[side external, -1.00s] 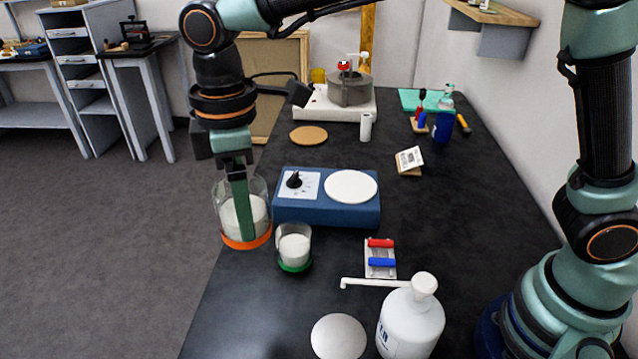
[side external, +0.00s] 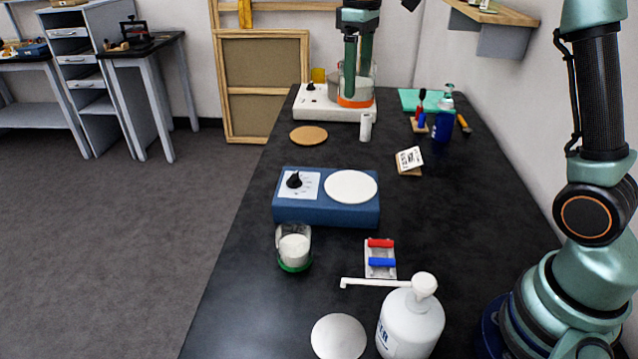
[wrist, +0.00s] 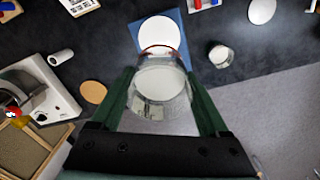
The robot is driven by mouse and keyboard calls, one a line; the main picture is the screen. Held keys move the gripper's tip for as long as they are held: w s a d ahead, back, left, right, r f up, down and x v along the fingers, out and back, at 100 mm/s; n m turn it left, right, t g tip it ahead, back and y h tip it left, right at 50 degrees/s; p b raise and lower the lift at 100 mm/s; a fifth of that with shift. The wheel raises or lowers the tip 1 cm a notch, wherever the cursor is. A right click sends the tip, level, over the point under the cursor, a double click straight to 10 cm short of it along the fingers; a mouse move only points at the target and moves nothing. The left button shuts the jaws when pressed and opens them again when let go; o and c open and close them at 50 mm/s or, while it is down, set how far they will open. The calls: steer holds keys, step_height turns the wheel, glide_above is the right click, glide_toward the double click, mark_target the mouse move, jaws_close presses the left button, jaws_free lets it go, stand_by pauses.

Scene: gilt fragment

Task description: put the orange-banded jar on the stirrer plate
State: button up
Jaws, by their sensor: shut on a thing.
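The orange-banded jar (side external: 357,99) is clear glass with pale contents and an orange band at its base. My gripper (side external: 356,82) is shut on it. The wrist view also shows the jar (wrist: 160,88) between both fingers of my gripper (wrist: 160,78). In the side view, the jar overlaps the white apparatus at the back; its height above the bench is hard to tell. The blue stirrer plate (side external: 300,211) with a white round top and a dial stands mid-bench, its top bare. In the wrist view, the stirrer plate (wrist: 176,18) shows past the jar's band, partly hidden.
A green-based jar (side external: 294,249) stands before the stirrer plate. A pump bottle (side external: 410,325), a white disc (side external: 338,337) and a red-and-blue item rack (side external: 380,258) are near the front. The white apparatus (side external: 312,108) is at the back, beside a cork disc (side external: 308,136).

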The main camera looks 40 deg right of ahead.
step_height(320, 180, down, 20)
steer(key=shift+d+r, duration=0.1)
steer(key=shift+d, duration=0.05)
stand_by(0.4)
steer(key=o, duration=1.5)
step_height(320, 180, up, 11)
steer(key=shift+s+a+r+m+t, duration=0.5)
steer(key=shift+s+r+m+t, duration=0.4)
steer(key=shift+s, duration=1.9)
steer(key=shift+s+a+r+m+t, duration=0.55)
steer(key=shift+s+t, duration=0.4)
steer(key=shift+s, duration=1.8)
steer(key=shift+s+a+r+m+t, duration=0.4)
steer(key=shift+s+r+m+t, duration=0.5)
steer(key=shift+s, duration=1.9)
